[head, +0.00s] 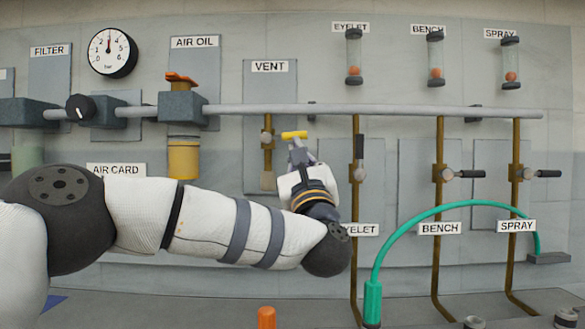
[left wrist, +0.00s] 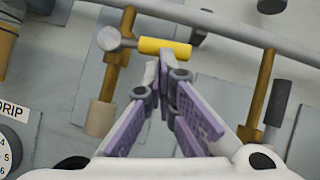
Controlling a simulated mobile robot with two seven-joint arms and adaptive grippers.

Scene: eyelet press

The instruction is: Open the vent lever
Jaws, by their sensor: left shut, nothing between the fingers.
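The vent lever (head: 294,135) has a yellow handle and sits on the brass vent pipe below the VENT label (head: 270,66). The handle points right, across the pipe, in the head view. In the left wrist view the yellow handle (left wrist: 165,47) extends right from a grey hub on the brass pipe. My left gripper (head: 298,152) is just below the handle, with its purple fingers shut and empty. In the left wrist view the fingertips (left wrist: 165,68) are right under the handle; I cannot tell whether they touch it. My right gripper is not in view.
A grey horizontal pipe (head: 380,111) runs above the lever. The eyelet valve's black handle (head: 360,146) stands upright to the right of my gripper. A green hose (head: 440,207) arches at the right. An orange post (head: 266,317) stands at the bottom.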

